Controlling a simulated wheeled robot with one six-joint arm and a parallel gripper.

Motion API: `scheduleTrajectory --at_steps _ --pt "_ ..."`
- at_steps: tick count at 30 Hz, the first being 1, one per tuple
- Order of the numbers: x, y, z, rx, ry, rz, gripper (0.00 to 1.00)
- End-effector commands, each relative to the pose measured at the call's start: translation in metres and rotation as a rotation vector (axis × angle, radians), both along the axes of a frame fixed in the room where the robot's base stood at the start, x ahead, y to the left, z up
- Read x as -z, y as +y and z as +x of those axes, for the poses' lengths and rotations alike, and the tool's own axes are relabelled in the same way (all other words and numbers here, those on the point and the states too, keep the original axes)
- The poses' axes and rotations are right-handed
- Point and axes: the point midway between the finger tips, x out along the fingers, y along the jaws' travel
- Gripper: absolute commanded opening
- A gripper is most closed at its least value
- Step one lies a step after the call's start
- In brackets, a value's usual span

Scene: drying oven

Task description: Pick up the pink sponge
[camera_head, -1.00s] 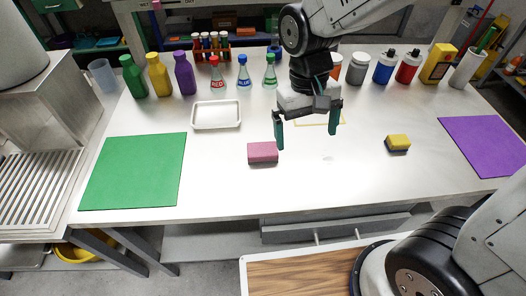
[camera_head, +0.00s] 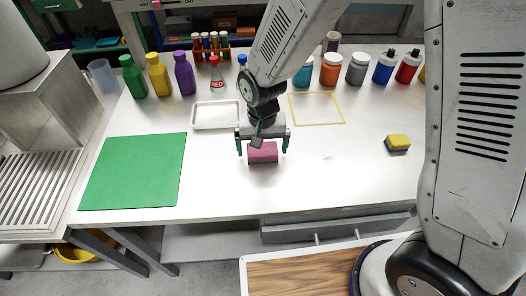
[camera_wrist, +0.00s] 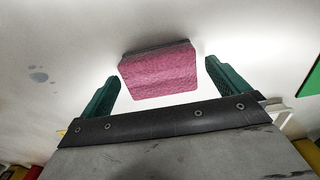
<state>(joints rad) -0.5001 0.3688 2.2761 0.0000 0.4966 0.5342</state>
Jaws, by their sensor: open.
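The pink sponge (camera_head: 263,154) lies on the white table near its front middle, with a dark layer on its underside. It also shows in the wrist view (camera_wrist: 160,72), between and beyond the two green fingertips. My gripper (camera_head: 263,148) is open over the sponge, with one finger to each side of it. In the wrist view my gripper (camera_wrist: 163,90) has clear gaps between its fingers and the sponge. The fingers do not appear to touch the sponge.
A green mat (camera_head: 135,172) lies to the left and a white tray (camera_head: 215,115) behind. A yellow sponge (camera_head: 397,143) lies to the right, near a yellow square outline (camera_head: 317,108). Several bottles stand along the back. The table around the pink sponge is clear.

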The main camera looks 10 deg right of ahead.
Motion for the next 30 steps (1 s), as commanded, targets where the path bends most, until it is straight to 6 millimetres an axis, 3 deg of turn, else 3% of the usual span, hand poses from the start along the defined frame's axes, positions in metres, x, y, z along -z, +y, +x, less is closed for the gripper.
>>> scheduleTrajectory --at_steps 3,10,15,30 --pt "0.0089 -0.0001 -0.0003 0.0 0.001 -0.001 1.0" --pt "0.0094 0.0002 -0.0001 -0.001 0.0 0.0 1.0" --pt "0.0093 0.0002 -0.0001 -0.001 0.0 0.0 0.55" --pt "0.0016 -0.0006 0.0006 0.0 -0.001 0.001 0.52"
